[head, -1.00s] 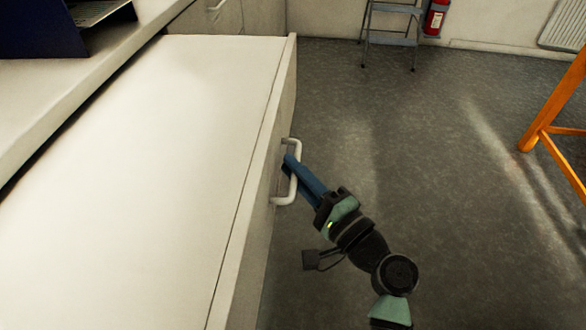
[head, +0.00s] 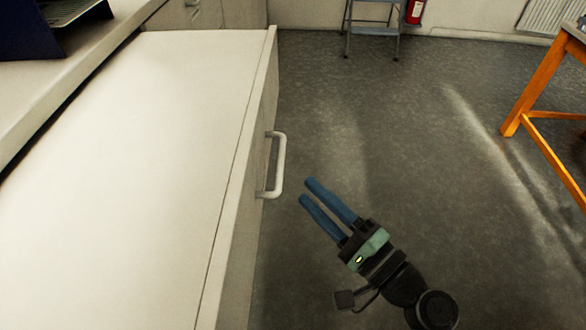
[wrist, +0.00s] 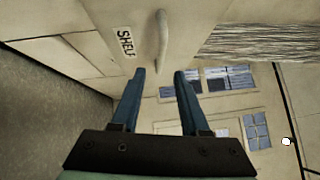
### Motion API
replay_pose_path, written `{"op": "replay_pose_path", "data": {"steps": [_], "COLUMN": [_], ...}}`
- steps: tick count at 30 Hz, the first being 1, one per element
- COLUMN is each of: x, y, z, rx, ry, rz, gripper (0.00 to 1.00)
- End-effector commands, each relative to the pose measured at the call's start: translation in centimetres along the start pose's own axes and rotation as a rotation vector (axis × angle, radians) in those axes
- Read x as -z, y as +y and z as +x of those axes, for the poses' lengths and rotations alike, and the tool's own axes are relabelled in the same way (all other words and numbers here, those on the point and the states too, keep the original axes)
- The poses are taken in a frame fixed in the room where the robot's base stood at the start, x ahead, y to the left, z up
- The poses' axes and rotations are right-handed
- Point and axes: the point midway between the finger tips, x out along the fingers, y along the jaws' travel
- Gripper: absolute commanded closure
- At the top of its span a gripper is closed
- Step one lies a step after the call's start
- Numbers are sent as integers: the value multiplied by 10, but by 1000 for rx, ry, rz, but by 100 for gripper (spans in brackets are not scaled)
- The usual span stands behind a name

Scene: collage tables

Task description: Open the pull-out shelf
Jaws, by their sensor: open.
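The pull-out shelf (head: 120,130) is a pale, flat board that stands well out from the counter in the head view. Its front panel carries a white bar handle (head: 279,165). In the wrist view the handle (wrist: 162,40) shows beyond the fingertips, beside a label reading SHELF (wrist: 127,43) on the front panel. My gripper (head: 307,191) is open and empty, to the right of the handle and apart from it. Its two blue fingers also show in the wrist view (wrist: 159,72), with a clear gap between them.
The counter (head: 80,75) with a dark blue object (head: 35,30) lies at the left. A grey step ladder (head: 372,28) and a red fire extinguisher (head: 414,11) stand at the back wall. An orange table frame (head: 540,85) is at the right. The grey floor between is clear.

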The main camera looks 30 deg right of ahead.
Motion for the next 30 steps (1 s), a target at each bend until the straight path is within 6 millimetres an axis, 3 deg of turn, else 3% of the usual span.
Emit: {"op": "replay_pose_path", "data": {"steps": [3,9,30], "x": [0,0,0], "y": [0,0,0], "z": [-22,-40,-41], "rx": [-1,0,0], "ry": [2,1,0], "rz": [0,0,0], "gripper": [55,55,55]}}
